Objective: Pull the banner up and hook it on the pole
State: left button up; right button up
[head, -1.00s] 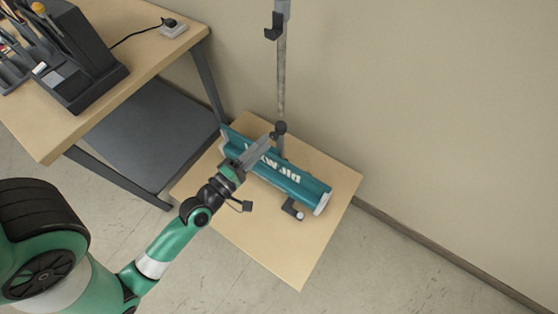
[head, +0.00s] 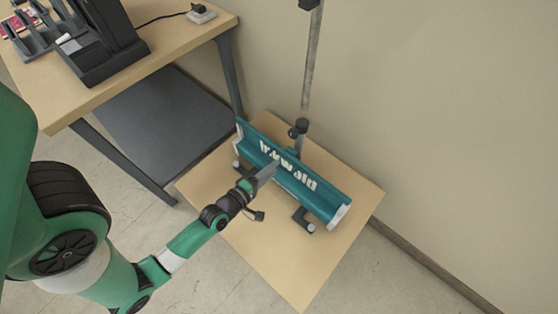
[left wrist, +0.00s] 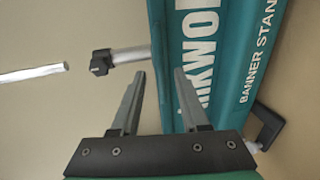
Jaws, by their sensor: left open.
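The teal banner stand (head: 330,200) lies across a low wooden table, with white lettering on its front. It also fills the right of the left wrist view (left wrist: 235,50). A dark-capped stub (head: 298,129) rises behind its middle, shown sideways in the left wrist view (left wrist: 100,62). The grey pole (head: 311,60) stands above it; its end (left wrist: 35,74) looks apart from the cap. A dark fitting (head: 308,4) is at the picture's top edge. My left gripper (head: 273,167) is open and empty over the stand's front side, its fingers (left wrist: 159,74) spread. I cannot tell if it touches.
The low wooden table (head: 270,265) has bare room in front of the stand. A workbench (head: 150,75) with dark equipment (head: 105,45) stands at the left, with a grey shelf (head: 165,125) below. The wall is close behind the pole.

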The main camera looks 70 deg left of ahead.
pick_arm(q)
jog(key=shift+x, duration=1.95)
grip_shut()
